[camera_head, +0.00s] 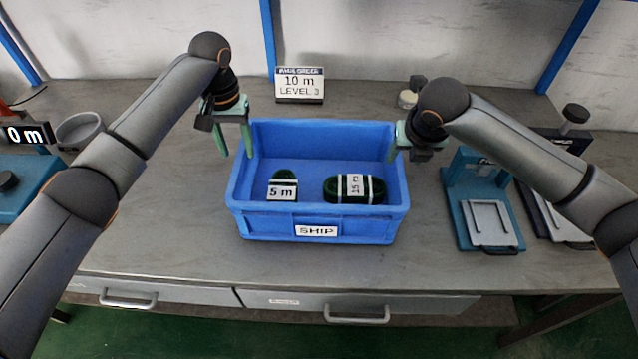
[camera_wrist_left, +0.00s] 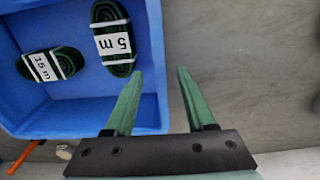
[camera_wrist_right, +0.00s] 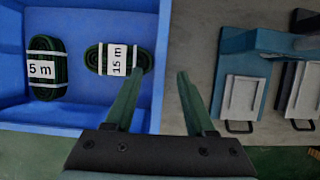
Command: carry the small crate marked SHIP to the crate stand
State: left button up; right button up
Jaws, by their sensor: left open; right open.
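The blue crate marked SHIP (camera_head: 262,222) stands on the grey bench, its label (camera_head: 316,231) facing front. Inside lie a green coil marked 5 m (camera_head: 283,186) and a green coil marked 15 m (camera_head: 355,189). My left gripper (camera_head: 235,155) is open at the crate's left wall; in the left wrist view its fingers (camera_wrist_left: 155,95) straddle the line of the wall (camera_wrist_left: 156,70). My right gripper (camera_head: 403,150) is open at the right wall; in the right wrist view its fingers (camera_wrist_right: 158,95) lie either side of the wall (camera_wrist_right: 160,60). Contact with the walls cannot be told.
A sign reading 10 m LEVEL 3 (camera_head: 299,85) stands behind the crate. A teal device with a pale plate (camera_head: 490,222) is at right. A grey bowl (camera_head: 80,131) and a teal device (camera_head: 22,190) are at left. Drawers (camera_head: 360,304) run along the bench front.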

aim_at(244, 174)
pick_arm(q)
notch_tip(244, 174, down, 10)
jog(key=shift+r, duration=0.15)
pick_arm(e)
jog(key=x, duration=0.9)
jog(key=shift+w+f, duration=0.15)
jog(key=shift+f, duration=0.2)
pick_arm(q)
jog(key=shift+c, duration=0.3)
pick_arm(e)
jog(key=shift+c, duration=0.4)
pick_arm(q)
grip_shut()
pick_arm(e)
grip_shut()
pick_arm(q)
jog(key=shift+a, duration=0.1)
jog(key=shift+w+r, duration=0.15)
jog(key=shift+r, duration=0.05)
pick_arm(e)
jog(key=shift+w+r, duration=0.15)
jog(key=shift+r, duration=0.1)
